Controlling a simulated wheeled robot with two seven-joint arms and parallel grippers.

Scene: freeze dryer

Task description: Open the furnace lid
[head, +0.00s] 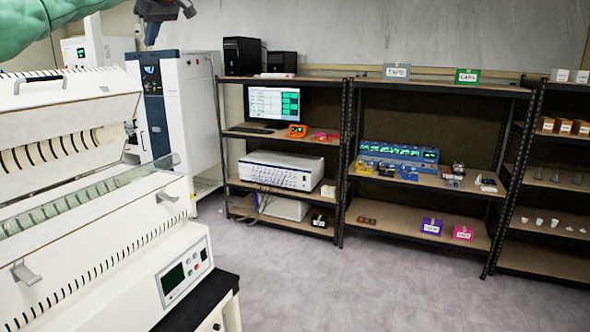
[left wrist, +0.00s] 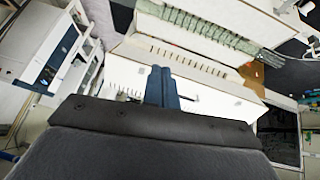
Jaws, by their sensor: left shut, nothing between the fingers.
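The white furnace (head: 110,240) stands at the left of the head view. Its lid (head: 70,110) is raised, showing a slotted inner face, with a gap between lid and base. A glass tube (head: 90,195) lies across the opening; it also shows in the left wrist view (left wrist: 210,32). A handle (head: 38,82) is on the lid's upper part. My left gripper (head: 151,38) is above the lid's far end, pointing down. Its blue fingers (left wrist: 162,85) are shut and empty, and overlap a white furnace panel in the left wrist view. Contact cannot be told. My right gripper is out of view.
A control panel (head: 184,270) is on the furnace's front end. A tall white and dark blue cabinet (head: 180,105) stands behind. Shelves (head: 420,180) with a monitor (head: 274,104), boxes and instruments line the back wall. The grey floor (head: 360,285) between is clear.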

